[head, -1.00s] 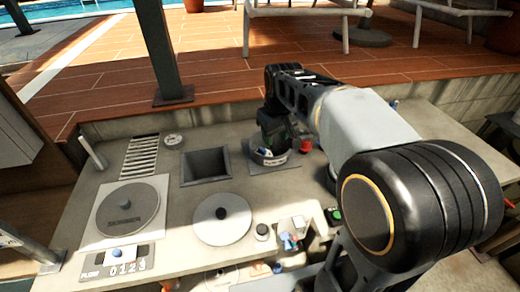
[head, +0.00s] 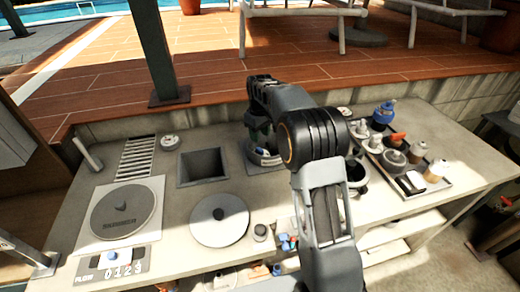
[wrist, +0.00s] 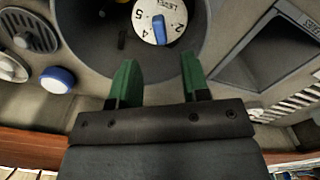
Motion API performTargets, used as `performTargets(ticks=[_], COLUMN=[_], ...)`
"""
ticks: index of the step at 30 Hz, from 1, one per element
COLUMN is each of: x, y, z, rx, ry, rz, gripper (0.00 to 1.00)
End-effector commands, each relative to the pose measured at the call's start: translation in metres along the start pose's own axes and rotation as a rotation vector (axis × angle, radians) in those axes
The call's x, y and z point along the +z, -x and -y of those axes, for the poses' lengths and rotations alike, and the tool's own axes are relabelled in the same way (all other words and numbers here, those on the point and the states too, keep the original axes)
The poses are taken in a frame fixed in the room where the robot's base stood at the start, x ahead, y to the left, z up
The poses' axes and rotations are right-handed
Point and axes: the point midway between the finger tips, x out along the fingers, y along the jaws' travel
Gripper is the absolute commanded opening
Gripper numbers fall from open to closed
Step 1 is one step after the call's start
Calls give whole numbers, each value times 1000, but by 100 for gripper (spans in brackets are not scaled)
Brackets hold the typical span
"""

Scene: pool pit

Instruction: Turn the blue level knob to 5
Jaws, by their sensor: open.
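The dial lies inside a round grey well (wrist: 200,45). My gripper (wrist: 157,66) is open and empty, its green fingers below the dial in the picture, apart from the knob. The top of the dial is cut off. In the head view my gripper (head: 258,132) is over the round well, partly hidden by my arm.
Another blue round knob (wrist: 57,80) is left of the well in the wrist view. A square opening (head: 202,167) and a round lid (head: 220,220) are nearby on the counter. A tray (head: 435,188) with several bottles and jars stands at right.

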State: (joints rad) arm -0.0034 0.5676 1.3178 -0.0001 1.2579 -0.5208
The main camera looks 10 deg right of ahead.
Motion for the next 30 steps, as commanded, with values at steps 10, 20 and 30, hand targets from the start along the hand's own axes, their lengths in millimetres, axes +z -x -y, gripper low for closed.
performTargets(ticks=[10,20,30], x=[0,0,0], y=[-57,-75,-75], z=[0,0,0], rx=[0,1,1], ry=[-1,-1,-1], rz=[1,-1,-2], gripper=[43,43,35])
